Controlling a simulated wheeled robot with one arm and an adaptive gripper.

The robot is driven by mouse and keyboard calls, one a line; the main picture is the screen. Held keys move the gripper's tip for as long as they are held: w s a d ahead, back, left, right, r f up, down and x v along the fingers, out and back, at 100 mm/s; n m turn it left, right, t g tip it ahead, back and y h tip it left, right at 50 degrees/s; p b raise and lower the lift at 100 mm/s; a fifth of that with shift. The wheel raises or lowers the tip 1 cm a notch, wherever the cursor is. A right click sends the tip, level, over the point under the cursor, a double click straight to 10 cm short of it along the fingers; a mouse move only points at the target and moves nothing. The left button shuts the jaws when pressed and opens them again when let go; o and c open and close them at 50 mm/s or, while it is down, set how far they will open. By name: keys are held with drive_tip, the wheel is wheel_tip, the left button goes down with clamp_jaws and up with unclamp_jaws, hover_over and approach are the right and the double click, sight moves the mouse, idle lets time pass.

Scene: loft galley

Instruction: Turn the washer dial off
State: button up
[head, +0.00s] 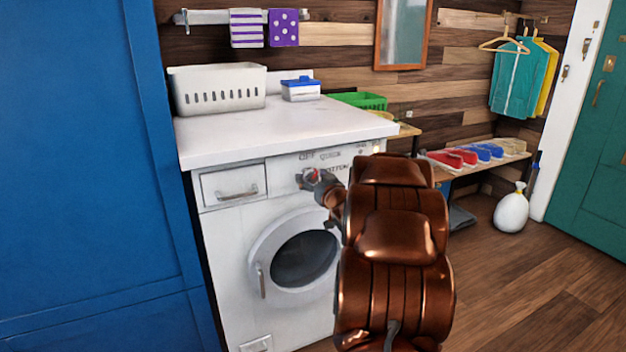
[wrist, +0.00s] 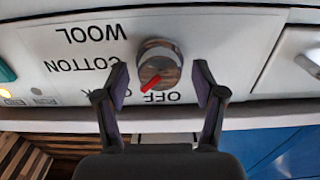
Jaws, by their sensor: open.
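The washer (head: 225,240) is white, with a control panel along its top front. Its round metallic dial (wrist: 160,58) has a red pointer. In the upside-down wrist view, the pointer slants down and left, near the left end of the OFF label (wrist: 161,97). QUICK is mostly hidden by a finger; COTTON and WOOL are readable. My gripper (wrist: 160,82) is open, one finger on each side of the dial, with gaps visible. In the head view, my gripper (head: 316,179) is at the panel and covers most of the dial.
The detergent drawer (head: 233,184) is left of the panel, the round door (head: 300,257) below. A white basket (head: 217,90) and blue-lidded box (head: 301,90) stand on the countertop (head: 270,125). A tall blue cabinet (head: 80,160) is at left.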

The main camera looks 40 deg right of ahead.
drive_tip(key=shift+c, duration=0.3)
drive_tip(key=c, duration=1.1)
drive_tip(key=n+b, duration=0.1)
drive_tip(key=n, duration=0.2)
drive_tip(key=shift+f+n, duration=0.15)
drive_tip(key=shift+n, duration=0.15)
drive_tip(key=n+b, duration=0.2)
drive_tip(key=n, duration=0.3)
drive_tip(key=shift+a, duration=0.15)
drive_tip(key=shift+n, duration=0.3)
drive_tip(key=o, duration=1.2)
drive_tip(key=shift+c, duration=0.2)
